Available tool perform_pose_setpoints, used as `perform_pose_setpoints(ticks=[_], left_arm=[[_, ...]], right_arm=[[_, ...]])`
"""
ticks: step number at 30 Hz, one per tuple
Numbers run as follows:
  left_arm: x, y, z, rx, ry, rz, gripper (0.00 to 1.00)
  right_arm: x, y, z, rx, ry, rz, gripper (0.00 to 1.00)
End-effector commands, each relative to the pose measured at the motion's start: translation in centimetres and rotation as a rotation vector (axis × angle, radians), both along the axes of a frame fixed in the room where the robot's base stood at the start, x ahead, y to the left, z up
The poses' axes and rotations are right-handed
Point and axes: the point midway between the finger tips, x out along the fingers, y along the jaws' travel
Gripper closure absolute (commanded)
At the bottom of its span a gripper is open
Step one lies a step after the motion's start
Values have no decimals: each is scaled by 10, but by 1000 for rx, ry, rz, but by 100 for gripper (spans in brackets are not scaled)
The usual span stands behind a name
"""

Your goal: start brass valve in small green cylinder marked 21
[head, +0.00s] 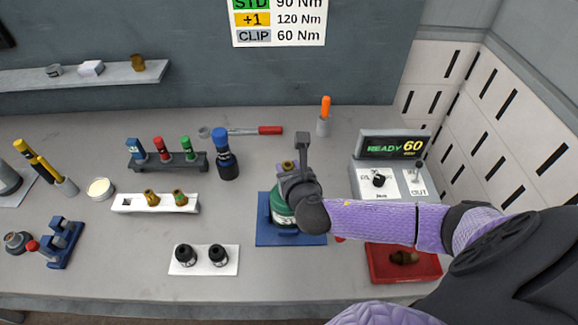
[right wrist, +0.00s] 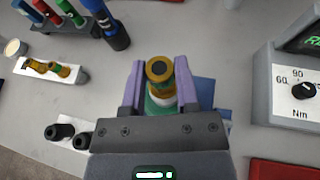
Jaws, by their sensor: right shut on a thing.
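The small green cylinder (head: 282,209) stands upright on a blue base (head: 262,238), partly hidden behind my right gripper. No number on it is readable. The brass valve (right wrist: 159,72) is between the two purple fingers of my right gripper (right wrist: 158,88), which is shut on it. The valve is over the cylinder's pale neck (right wrist: 163,98), in line with it. I cannot tell how far it sits in the neck. In the head view the valve top (head: 287,165) just shows above the gripper. My left gripper is out of view.
A white tray (head: 130,204) holds two brass valves, and a white plate (head: 203,268) holds two black caps. A blue-topped tool (head: 226,157) and a rack (head: 180,163) stand behind. The torque box (head: 376,195) reads READY 60; a red tray (head: 425,268) lies at right.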

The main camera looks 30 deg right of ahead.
Motion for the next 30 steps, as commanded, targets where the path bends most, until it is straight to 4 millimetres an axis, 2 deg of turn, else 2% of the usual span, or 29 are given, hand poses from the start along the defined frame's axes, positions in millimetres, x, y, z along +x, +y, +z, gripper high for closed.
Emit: perform_pose_setpoints(ticks=[11, 12, 17, 18, 25, 30], left_arm=[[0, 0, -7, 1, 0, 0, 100], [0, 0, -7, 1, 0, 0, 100], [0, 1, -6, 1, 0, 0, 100], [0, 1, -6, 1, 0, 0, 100], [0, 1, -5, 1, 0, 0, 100], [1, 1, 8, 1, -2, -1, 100]], right_arm=[[0, 0, -10, 0, 0, 1, 100], [0, 0, -10, 0, 0, 1, 57], [0, 0, -10, 0, 0, 1, 24], [0, 0, -10, 0, 0, 1, 20], [0, 0, -9, 0, 1, 0, 20], [0, 0, 3, 1, 1, 1, 20]])
